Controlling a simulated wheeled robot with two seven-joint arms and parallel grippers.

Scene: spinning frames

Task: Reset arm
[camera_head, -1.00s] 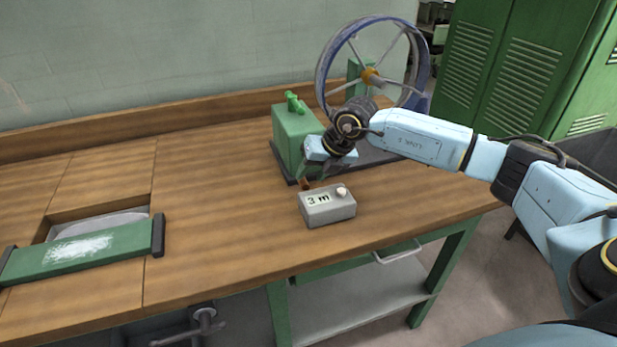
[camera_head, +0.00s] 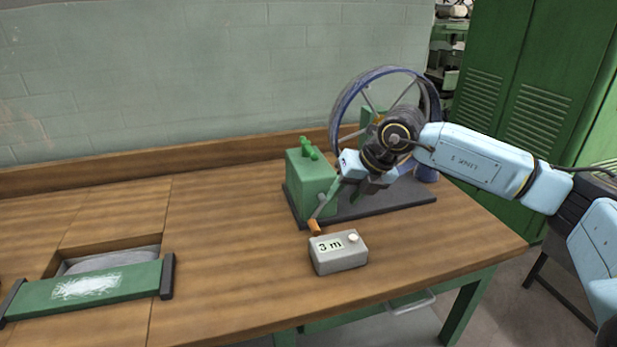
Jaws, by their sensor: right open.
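My right arm comes in from the right, and its gripper (camera_head: 357,190) hangs over the spinning frame, close beside the green block. The gripper is open; I see nothing held between its fingers. The spinning frame has a green block (camera_head: 309,180), a large blue-rimmed wheel (camera_head: 347,98) and a dark base (camera_head: 400,200). A crank with an orange-brown handle (camera_head: 314,228) sits at the front of the block, apart from the gripper. My left gripper is not in view.
A grey box (camera_head: 339,258) reading "3 m" with a pale knob stands in front of the frame. A green bar (camera_head: 130,283) with white marks lies by a recess at the left. The middle of the wooden bench (camera_head: 230,240) is clear. Green lockers (camera_head: 530,80) stand at the right.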

